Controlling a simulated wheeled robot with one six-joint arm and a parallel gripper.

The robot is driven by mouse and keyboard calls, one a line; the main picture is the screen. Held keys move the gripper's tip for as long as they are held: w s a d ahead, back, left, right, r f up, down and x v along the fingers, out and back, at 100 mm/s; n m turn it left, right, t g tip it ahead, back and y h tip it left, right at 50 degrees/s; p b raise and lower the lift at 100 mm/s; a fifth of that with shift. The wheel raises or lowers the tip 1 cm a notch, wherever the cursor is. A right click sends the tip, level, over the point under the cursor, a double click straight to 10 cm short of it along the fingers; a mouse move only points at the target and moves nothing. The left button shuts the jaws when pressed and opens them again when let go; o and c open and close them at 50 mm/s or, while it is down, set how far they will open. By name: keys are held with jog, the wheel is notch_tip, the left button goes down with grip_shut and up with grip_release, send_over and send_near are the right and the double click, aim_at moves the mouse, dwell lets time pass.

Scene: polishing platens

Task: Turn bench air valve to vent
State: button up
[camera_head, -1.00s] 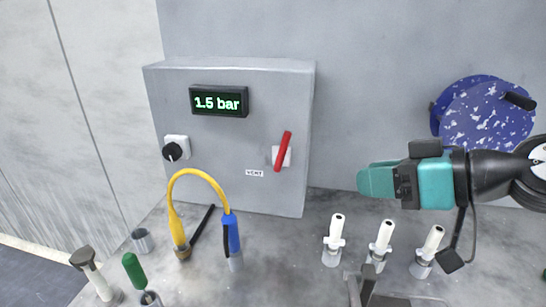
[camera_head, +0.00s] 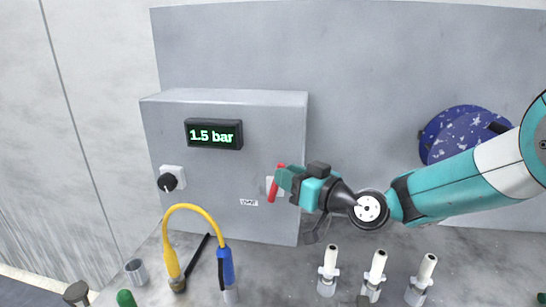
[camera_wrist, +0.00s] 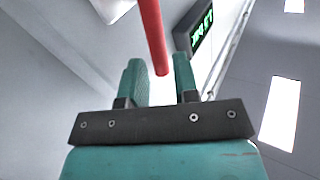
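The air valve's red lever (camera_head: 273,184) is on the front of the grey panel box (camera_head: 220,165), near its right edge. It stands nearly upright with its top tilted slightly right. A small label (camera_head: 249,203) sits to its lower left. My teal gripper (camera_head: 281,178) is at the lever from the right, its tips overlapping it in the head view. In the wrist view the red lever (camera_wrist: 153,35) comes down between the two separated fingers (camera_wrist: 160,78), with gaps on both sides. The gripper is open; contact is not visible.
A display (camera_head: 213,135) on the box reads 1.5 bar, with a black knob (camera_head: 168,182) below left. A yellow hose loop (camera_head: 193,208) stands in front. Several white-topped fittings (camera_head: 376,270) stand below my arm. A blue disc (camera_head: 455,130) is behind it.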

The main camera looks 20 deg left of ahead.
jog(key=p+x, duration=0.1)
jog(key=x, duration=0.3)
jog(key=shift+w+a, duration=0.1)
jog(key=shift+a, duration=0.25)
grip_shut()
jog(key=shift+f, duration=0.15)
